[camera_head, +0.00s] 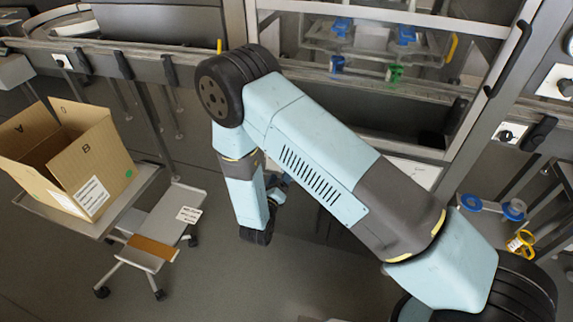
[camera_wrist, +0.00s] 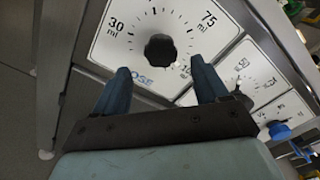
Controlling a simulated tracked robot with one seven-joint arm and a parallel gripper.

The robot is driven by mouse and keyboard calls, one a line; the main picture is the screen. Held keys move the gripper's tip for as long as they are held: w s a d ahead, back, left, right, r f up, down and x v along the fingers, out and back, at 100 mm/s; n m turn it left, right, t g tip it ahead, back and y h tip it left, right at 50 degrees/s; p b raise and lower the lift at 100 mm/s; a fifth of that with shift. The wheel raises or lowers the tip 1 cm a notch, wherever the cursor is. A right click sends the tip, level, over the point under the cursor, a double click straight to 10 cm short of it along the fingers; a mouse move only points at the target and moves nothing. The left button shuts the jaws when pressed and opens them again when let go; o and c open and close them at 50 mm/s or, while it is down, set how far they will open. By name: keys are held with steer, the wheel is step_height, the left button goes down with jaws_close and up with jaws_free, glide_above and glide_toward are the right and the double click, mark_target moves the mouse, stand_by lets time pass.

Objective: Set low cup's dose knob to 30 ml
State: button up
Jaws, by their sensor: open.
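In the wrist view a round black dose knob (camera_wrist: 160,50) sits on a white dial plate (camera_wrist: 112,50) with printed marks, among them 30 ml on the left and 75 ml on the upper right. Blue lettering, partly hidden, ends in "OSE" below the knob. I cannot tell which mark the knob points to. My gripper (camera_wrist: 160,66) is open, with one blue finger to the lower left of the knob and one to the lower right. Nothing is between the fingers, and they look apart from the knob. In the head view my arm largely hides the gripper and this knob.
Another white dial plate (camera_wrist: 240,65) lies right of the first, with a blue knob (camera_wrist: 280,130) beyond. In the head view an open cardboard box (camera_head: 85,165) stands on a tray at left, near a small wheeled cart (camera_head: 155,225). Glazed doors stand behind my arm.

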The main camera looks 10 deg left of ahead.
steer(key=w, duration=0.6)
steer(key=shift+w+d, duration=0.25)
steer(key=shift+w, duration=0.15)
steer(key=c, duration=1)
